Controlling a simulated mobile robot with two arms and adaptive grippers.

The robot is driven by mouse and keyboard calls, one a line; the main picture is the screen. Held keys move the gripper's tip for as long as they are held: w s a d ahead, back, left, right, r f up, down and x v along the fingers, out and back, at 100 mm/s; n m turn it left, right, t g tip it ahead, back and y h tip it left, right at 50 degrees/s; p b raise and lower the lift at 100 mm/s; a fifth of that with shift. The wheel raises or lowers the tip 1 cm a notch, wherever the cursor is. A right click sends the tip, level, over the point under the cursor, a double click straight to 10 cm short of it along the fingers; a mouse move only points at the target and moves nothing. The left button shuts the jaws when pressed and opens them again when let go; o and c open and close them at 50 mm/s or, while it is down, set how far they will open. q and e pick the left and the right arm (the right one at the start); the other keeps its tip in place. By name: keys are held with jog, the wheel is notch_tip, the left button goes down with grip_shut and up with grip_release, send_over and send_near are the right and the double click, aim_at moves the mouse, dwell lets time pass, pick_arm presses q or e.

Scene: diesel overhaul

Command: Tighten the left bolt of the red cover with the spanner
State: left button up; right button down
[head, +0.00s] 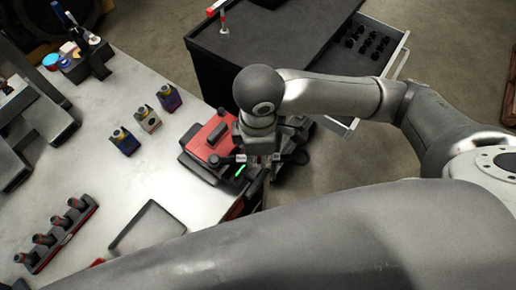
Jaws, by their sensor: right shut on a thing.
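The red cover (204,144) lies on a dark block at the right edge of the pale workbench. My right gripper (262,162) is over the right side of the cover, pointing down, and is shut on the spanner. The spanner is small and dark here and largely hidden by the gripper. I cannot tell whether its end sits on a bolt. A small dark round part shows at the cover's near edge, but I cannot tell which bolt it is. A bright green mark shows just below the gripper. My left gripper is not in view.
An empty shallow tray (147,228) and a rack of dark-topped parts (57,236) lie nearer on the bench. A black cabinet (270,40) with an open drawer (372,52) stands behind my right arm.

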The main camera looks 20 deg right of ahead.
jog(key=shift+r, duration=0.9)
jog(key=w+n, duration=0.3)
jog(key=shift+d+n, duration=0.15)
jog(key=shift+n, duration=0.15)
jog(key=shift+w, duration=0.1)
jog(key=w+n, duration=0.2)
jog(key=n, duration=0.1)
jog(key=shift+w+a, duration=0.25)
jog(key=shift+w, duration=0.15)
